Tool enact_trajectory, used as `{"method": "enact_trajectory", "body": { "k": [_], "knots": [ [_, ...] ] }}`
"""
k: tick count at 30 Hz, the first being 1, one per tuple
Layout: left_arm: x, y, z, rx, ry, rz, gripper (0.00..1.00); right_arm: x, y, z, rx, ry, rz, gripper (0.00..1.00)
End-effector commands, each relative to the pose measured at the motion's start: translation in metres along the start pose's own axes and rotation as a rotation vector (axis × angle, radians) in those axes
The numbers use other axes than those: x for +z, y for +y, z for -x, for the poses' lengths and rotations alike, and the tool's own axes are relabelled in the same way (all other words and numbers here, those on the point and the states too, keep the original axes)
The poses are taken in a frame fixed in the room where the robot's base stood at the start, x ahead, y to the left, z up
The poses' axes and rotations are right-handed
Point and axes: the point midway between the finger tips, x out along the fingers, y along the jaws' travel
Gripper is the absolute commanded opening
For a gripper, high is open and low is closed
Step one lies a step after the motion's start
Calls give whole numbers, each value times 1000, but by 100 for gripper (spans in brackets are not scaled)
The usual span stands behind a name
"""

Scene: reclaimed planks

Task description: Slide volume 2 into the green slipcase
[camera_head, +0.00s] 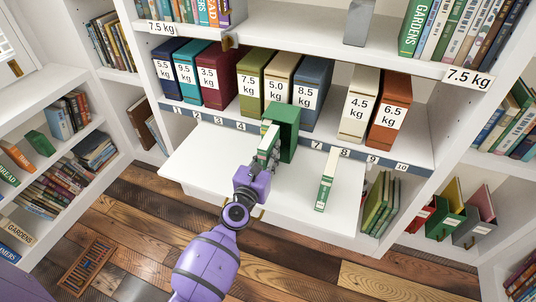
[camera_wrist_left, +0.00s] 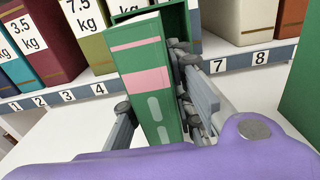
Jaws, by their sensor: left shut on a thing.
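The green slipcase (camera_head: 288,128) stands upright at the back of the white pull-out board, near the shelf edge. My left gripper (camera_head: 262,166) is shut on a green book (camera_head: 266,140), held upright with its spine toward me. In the left wrist view this book (camera_wrist_left: 138,60) has pink bands and two pale oval marks on its spine, and fingers on both sides. The slipcase (camera_wrist_left: 178,22) is right behind it; I cannot tell whether the book's far end is inside. Another green book with a pale spine (camera_head: 325,187) is on the board, right of my gripper. My right gripper is out of view.
Weight-labelled boxes, including a grey-blue one (camera_head: 310,95) and a cream one (camera_head: 359,103), stand in a row behind the board. A numbered strip (camera_head: 225,123) runs along the shelf edge. The board's left part (camera_head: 205,160) is clear. Bookshelves flank both sides.

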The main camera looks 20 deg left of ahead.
Motion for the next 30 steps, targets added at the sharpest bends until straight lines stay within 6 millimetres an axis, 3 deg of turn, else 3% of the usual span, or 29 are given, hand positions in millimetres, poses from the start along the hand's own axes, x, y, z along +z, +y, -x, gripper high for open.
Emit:
{"method": "enact_trajectory", "body": {
  "k": [19,20,24,30],
  "knots": [
    [1,0,-17,0,-2,0,0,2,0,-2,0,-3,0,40],
    [1,0,-17,0,-1,-1,23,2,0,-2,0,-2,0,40],
    [1,0,-17,0,-2,-1,41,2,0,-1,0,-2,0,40],
    [1,0,-17,1,-2,-1,43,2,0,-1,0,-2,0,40]
  ]
}}
